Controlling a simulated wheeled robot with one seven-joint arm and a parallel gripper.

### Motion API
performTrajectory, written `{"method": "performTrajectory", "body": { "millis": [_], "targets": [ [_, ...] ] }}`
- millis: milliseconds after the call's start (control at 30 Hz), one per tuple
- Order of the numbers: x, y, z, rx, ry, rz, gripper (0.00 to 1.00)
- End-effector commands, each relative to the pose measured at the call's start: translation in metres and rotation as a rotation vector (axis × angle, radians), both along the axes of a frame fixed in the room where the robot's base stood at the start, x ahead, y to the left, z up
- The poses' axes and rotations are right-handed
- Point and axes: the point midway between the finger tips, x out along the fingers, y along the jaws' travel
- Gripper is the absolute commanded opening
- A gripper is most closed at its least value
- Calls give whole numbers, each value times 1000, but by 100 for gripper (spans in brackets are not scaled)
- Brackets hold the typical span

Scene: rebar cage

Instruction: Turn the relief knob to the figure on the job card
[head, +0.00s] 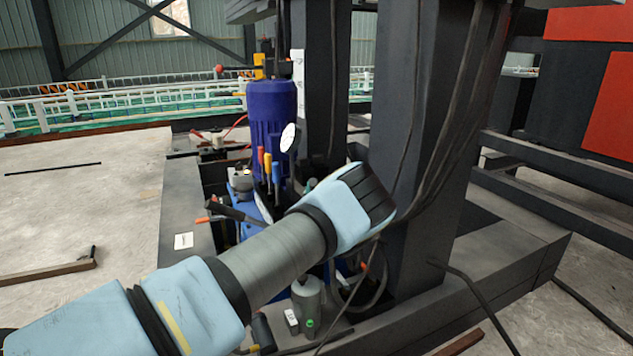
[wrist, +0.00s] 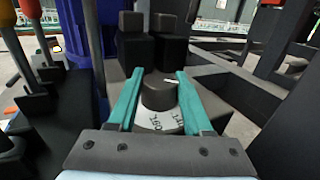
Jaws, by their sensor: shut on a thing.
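The relief knob (wrist: 158,95) is a dark round knob with a white pointer mark on its top, toward the right side. Below it is a pale dial (wrist: 160,124) with printed figures, partly covered and hard to read. My gripper (wrist: 161,80) has its two teal fingers on either side of the knob and is shut on it. In the head view my arm hides the gripper and the knob. A small white card (head: 183,240) lies on the grey surface left of the blue unit; its writing is too small to read, and I cannot tell if it is the job card.
A blue motor (head: 271,115) stands behind, with a round gauge (head: 288,137) beside it. Screwdrivers (head: 268,165) with coloured handles stand close by. A thick dark column (head: 420,150) with hanging cables rises on the right. Open floor (head: 80,200) lies to the left.

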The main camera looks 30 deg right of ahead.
Motion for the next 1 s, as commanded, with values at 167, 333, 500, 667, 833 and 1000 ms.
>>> {"method": "performTrajectory", "body": {
  "millis": [167, 333, 500, 667, 833, 1000],
  "targets": [
    [0, 0, 0, -3, -1, -2, 0],
    [0, 0, 0, -3, -1, -2, 53],
    [0, 0, 0, -2, 0, -2, 72],
    [0, 0, 0, -1, 0, -2, 80],
    [-1, 0, 0, -1, 0, -1, 80],
    [-13, 7, 1, -1, 1, -1, 80]
  ]
}}
